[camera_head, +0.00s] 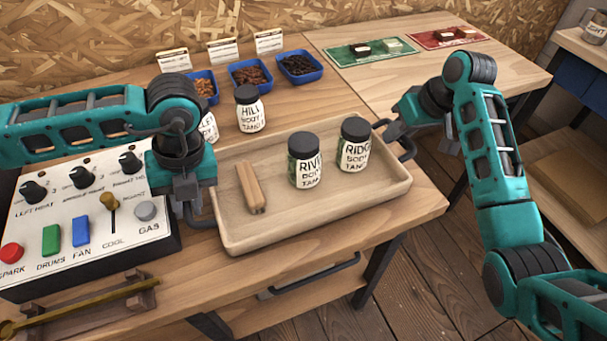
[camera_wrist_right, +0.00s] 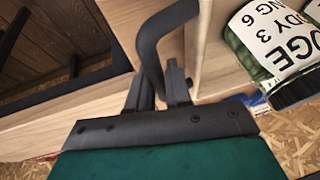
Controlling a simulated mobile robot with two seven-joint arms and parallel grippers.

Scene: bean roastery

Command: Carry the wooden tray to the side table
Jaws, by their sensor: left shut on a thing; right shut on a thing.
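The wooden tray (camera_head: 285,210) rests on or just above the workbench; I cannot tell if there is a gap. In it stand two dark-lidded jars, RIVER (camera_head: 306,170) and RIDGE (camera_head: 353,155), and a light wooden block (camera_head: 250,188) lies at the left. My left gripper (camera_head: 192,215) is shut at the tray's left end, its grip partly hidden by the arm. My right gripper (camera_head: 400,132) is shut on the dark handle at the right end. In the right wrist view the handle (camera_wrist_right: 158,45) runs between the fingers, beside the RIDGE jar (camera_wrist_right: 280,45).
A control panel (camera_head: 85,190) sits left of the tray. Another jar (camera_head: 250,112) and blue bean bowls (camera_head: 300,66) stand behind it. Green (camera_head: 368,52) and red (camera_head: 447,38) mats lie on the surface at back right. A shelved table (camera_head: 585,45) stands at far right, across open floor.

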